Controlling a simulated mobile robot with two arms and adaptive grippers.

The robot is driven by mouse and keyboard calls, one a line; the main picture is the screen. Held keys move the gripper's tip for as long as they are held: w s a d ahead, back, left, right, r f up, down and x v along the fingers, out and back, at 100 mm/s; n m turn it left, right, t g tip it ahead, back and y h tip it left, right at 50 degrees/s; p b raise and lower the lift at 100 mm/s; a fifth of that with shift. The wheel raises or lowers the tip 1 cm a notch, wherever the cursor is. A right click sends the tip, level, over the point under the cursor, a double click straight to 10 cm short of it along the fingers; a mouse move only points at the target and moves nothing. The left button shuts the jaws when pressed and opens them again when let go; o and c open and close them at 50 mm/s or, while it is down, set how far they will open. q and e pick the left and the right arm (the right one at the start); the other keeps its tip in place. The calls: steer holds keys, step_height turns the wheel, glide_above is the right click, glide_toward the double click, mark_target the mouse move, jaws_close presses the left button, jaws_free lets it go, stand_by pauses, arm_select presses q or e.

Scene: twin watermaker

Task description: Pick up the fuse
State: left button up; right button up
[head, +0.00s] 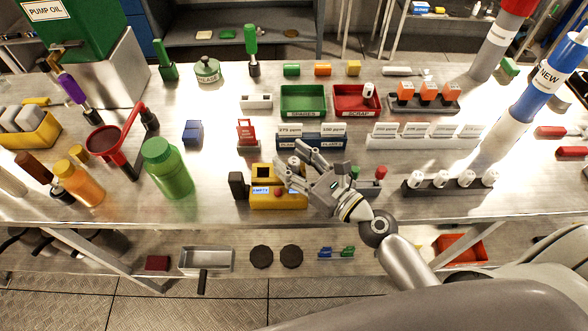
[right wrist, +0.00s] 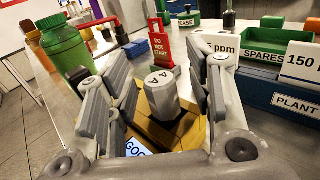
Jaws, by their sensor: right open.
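A pale grey fuse (right wrist: 161,88) marked "4 A" on its top stands upright in the yellow tester (right wrist: 180,131). In the head view the tester (head: 263,173) sits near the table's front edge, partly covered by my gripper. My right gripper (head: 286,172) is open over the tester. In the right wrist view its fingers (right wrist: 155,100) are on both sides of the fuse, with the fuse between them; I cannot tell whether they touch it. More white fuses stand in a dark rack (head: 450,192) at the right. My left gripper is not in view.
A red "DO NOT START" tag (right wrist: 162,48) on a stand is behind the tester. A green bottle (head: 166,168) stands to the left. The green SPARES tray (head: 303,115) and red SCRAP tray (head: 341,112), holding a fuse (head: 368,90), are farther back.

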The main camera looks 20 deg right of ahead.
mark_target(295, 163)
steer(key=c, duration=1.1)
jaws_close()
steer(key=shift+r, duration=0.1)
steer(key=shift+r+p, duration=0.45)
steer(key=r+p, duration=0.2)
steer(key=r, duration=0.1)
steer(key=shift+s+r, duration=0.1)
steer(key=shift+s, duration=0.25)
steer(key=s+r+p, duration=0.2)
steer(key=s+r, duration=0.6)
steer(key=s, duration=0.5)
steer(key=shift+r+p, duration=0.3)
steer(key=shift+r, duration=0.1)
